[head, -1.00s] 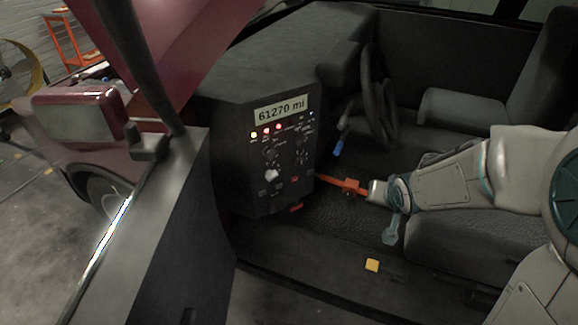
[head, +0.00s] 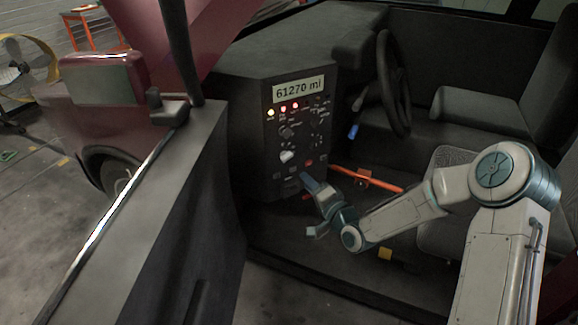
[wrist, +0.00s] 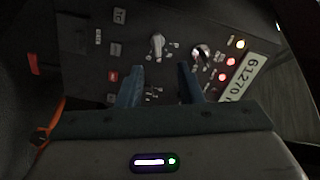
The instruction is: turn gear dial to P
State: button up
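The black control panel (head: 250,165) stands at the middle of the head view. It has a pale knob (head: 287,157) low down and a darker knob (head: 285,132) above it. In the wrist view the panel is turned sideways, with the pale knob (wrist: 157,45) and a round knob (wrist: 201,52). The markings around both are too small to read, so I cannot tell which is the gear dial or its setting. My gripper (head: 307,182) is in front of the panel's lower part. In the wrist view its blue fingers (wrist: 159,85) are apart, with nothing between them.
The mileage display (head: 299,89) sits above several lit lamps (head: 283,108). An orange-red lever (head: 365,181) lies right of the panel, near my arm. The steering wheel (head: 392,80) and seats are further right. The open door (head: 190,215) stands at left.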

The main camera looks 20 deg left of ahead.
aim_at(289, 158)
jog(key=x, duration=0.8)
jog(key=w+d+x, duration=0.1)
jog(key=x, duration=0.3)
jog(key=shift+w+a, duration=0.3)
jog(key=shift+a, duration=0.05)
jog(key=c, duration=0.7)
jog(key=shift+d, duration=0.1)
